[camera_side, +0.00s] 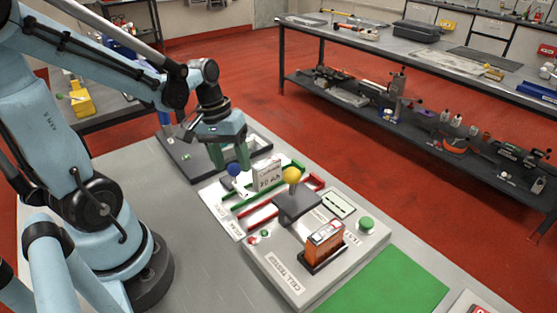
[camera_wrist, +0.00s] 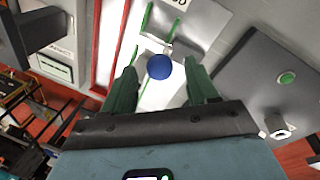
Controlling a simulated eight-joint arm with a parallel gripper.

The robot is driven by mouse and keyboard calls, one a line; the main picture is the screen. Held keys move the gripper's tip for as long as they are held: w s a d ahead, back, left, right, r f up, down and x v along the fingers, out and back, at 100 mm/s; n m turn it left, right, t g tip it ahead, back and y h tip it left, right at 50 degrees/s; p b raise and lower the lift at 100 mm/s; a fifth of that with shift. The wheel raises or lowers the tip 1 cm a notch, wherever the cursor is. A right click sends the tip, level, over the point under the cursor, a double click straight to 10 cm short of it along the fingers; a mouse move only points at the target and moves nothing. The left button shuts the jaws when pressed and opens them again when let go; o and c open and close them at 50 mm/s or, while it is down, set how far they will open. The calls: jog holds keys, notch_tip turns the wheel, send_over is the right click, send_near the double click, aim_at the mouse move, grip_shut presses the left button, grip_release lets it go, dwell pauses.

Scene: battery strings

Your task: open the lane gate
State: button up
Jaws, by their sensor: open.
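A blue ball knob (camera_side: 234,169) stands at the near-left end of the lanes, beside a green rail (camera_side: 258,190). In the wrist view the blue knob (camera_wrist: 159,67) shows between my two green fingers, slightly beyond the tips. It seems to sit on a pale plate; which part is the lane gate is not labelled. My gripper (camera_side: 230,158) is open above and around the knob's position, with no clear contact. A second knob, yellow (camera_side: 292,174), tops a dark block (camera_side: 297,205) to the right.
A white sign block (camera_side: 268,175) stands close to my gripper. A red rail (camera_side: 262,214) runs along the board. The cell tester (camera_side: 290,285) carries an orange battery (camera_side: 324,243) and a green button (camera_side: 366,223). A green mat (camera_side: 385,285) lies clear at front right.

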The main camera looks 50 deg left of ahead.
jog(key=shift+d+f, duration=0.1)
jog(key=shift+f, duration=0.4)
grip_shut()
